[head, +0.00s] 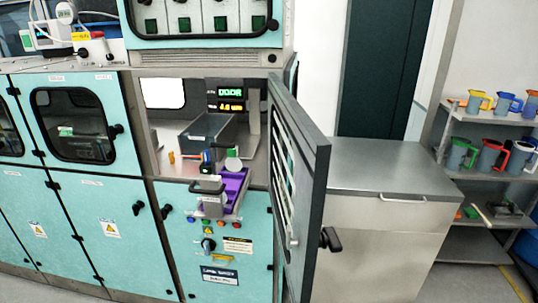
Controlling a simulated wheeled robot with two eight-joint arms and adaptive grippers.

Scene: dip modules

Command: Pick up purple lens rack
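The purple lens rack (235,184) sits at the front of an open chamber in the teal machine, near the chamber's lower front edge. Small dark and blue parts and a pale round disc (233,164) show at its back and left. A grey piece with a handle (211,203) is at its front left and hides part of it. I cannot tell whether these parts belong to the rack. Neither of my grippers is in view.
The chamber's dark door (305,150) stands open on the right of the rack. A grey metal bin (212,130) is behind the rack. Buttons and a knob (208,244) are below. A steel cabinet (390,165) and shelves with coloured jugs (490,157) stand at right.

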